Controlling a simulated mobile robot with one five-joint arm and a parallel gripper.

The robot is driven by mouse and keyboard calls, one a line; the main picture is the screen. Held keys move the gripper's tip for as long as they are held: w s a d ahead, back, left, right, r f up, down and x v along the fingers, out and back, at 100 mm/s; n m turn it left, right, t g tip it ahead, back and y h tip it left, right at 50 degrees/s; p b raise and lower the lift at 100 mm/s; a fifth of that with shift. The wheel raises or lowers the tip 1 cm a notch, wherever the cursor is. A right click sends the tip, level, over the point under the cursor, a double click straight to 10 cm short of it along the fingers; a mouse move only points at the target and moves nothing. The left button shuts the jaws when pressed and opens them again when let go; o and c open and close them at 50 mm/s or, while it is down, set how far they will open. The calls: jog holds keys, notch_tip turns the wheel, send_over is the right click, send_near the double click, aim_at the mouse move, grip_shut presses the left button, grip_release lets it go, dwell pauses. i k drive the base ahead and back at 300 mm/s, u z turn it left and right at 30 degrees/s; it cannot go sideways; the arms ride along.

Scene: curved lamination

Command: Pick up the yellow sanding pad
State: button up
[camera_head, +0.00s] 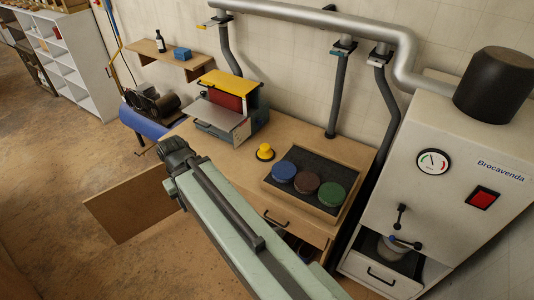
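The yellow sanding pad (265,152) is a small round piece with a knob-like top and a dark base. It sits upright on the wooden workbench (228,160), left of a tray of round pads. My arm reaches from the lower right across the front of the bench and ends in a dark joint left of the pad. The pad is apart from the arm and fully visible. My gripper does not show; it may be hidden below or behind that joint.
A dark-lined wooden tray (268,185) holds a blue pad (284,171), a brown pad (305,182) and a green pad (331,194). A sander with a yellow top (221,84) stands behind left. A grey machine (465,150) stands right. Bare bench surrounds the yellow pad.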

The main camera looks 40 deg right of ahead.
aim_at(265, 155)
jog(key=z, duration=0.05)
jog(key=i, duration=1)
jog(key=u, duration=0.05)
